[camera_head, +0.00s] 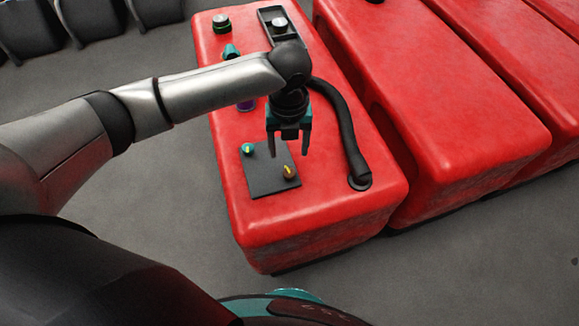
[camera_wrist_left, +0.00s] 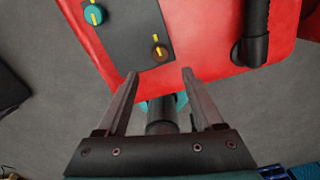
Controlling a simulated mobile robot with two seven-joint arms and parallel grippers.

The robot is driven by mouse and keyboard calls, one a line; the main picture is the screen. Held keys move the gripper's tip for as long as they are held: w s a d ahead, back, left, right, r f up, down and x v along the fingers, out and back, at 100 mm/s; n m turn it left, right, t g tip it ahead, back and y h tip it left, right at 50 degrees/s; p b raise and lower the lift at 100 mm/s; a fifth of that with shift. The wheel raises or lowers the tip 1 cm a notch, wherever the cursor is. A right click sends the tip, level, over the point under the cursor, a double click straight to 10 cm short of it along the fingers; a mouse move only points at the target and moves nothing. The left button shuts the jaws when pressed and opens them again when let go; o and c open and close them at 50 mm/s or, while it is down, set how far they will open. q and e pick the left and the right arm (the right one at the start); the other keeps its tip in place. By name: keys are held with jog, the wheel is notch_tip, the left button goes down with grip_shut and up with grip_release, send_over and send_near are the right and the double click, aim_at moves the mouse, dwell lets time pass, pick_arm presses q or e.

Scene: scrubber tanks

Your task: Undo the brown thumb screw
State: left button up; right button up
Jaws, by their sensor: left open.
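The brown thumb screw (camera_head: 290,171) with a yellow mark sits at the near right corner of a dark plate (camera_head: 262,179) on the red tank. It also shows in the left wrist view (camera_wrist_left: 160,53), ahead of the fingertips. A teal thumb screw (camera_head: 248,149) with a yellow mark sits at the plate's far left corner. My left gripper (camera_head: 289,151) is open and empty, pointing down above the plate, apart from the brown screw. In the left wrist view my left gripper (camera_wrist_left: 160,72) has its fingers spread wide, with nothing between the tips. My right gripper is not in view.
A black hose (camera_head: 345,130) bends over the red tank (camera_head: 330,215) to the right of the plate. A black knob (camera_head: 221,23) and a teal fitting (camera_head: 230,52) stand farther back. More red tanks (camera_head: 440,110) stand close on the right. Grey floor is clear in front.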

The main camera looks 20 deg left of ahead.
aim_at(289, 172)
pick_arm(q)
notch_tip(289, 172, down, 9)
jog(key=shift+f+b, duration=0.2)
jog(key=shift+b, duration=0.8)
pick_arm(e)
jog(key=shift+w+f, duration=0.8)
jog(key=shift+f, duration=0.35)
pick_arm(q)
jog(key=shift+c, duration=0.4)
grip_shut()
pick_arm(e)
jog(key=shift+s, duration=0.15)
